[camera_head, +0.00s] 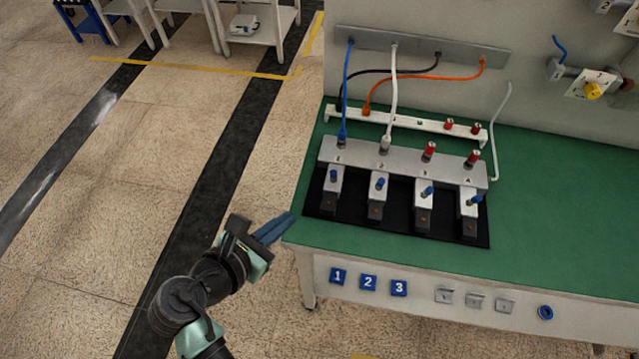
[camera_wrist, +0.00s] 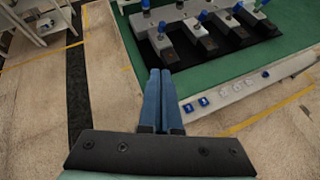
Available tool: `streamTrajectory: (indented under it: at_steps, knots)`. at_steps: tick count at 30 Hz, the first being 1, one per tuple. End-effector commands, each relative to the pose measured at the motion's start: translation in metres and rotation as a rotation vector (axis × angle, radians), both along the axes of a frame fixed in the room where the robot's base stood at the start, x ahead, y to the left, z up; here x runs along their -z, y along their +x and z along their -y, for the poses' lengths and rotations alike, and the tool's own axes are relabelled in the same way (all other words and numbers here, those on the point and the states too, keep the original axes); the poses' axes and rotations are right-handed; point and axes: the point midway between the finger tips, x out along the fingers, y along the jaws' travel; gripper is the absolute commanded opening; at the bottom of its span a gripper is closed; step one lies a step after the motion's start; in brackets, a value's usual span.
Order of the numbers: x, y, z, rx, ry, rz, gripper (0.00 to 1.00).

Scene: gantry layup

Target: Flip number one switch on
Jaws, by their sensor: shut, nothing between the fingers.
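The number one switch (camera_head: 337,276) is a small blue square marked "1" on the bench's pale front panel, leftmost in a row with blue squares "2" (camera_head: 368,283) and "3" (camera_head: 399,288). In the wrist view it is a small blue square (camera_wrist: 188,107) just right of my fingers. My gripper (camera_head: 288,222) is shut and empty, its blue fingers together. It points at the bench's front left corner, up and left of the switch. In the wrist view the gripper (camera_wrist: 160,73) points forward beside the bench edge. I cannot tell the switch's on or off position.
The green bench top (camera_head: 560,200) carries a row of metal units with blue knobs on a black mat (camera_head: 393,225). A bar with cables (camera_head: 420,53) is on the back panel. Grey switches (camera_head: 475,301) and a blue round button (camera_head: 545,312) sit farther right. Floor is free at left.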

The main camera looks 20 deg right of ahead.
Motion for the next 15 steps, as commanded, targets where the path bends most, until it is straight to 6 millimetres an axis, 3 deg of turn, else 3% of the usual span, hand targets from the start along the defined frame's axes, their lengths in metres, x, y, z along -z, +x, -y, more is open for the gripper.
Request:
streamTrajectory:
  at_steps: [5,15]
  knots:
    - [0.006,0.006,0.009,0.003,0.001,0.0,0.0]
    - [0.04,0.04,0.058,0.005,0.001,0.001,0.0]
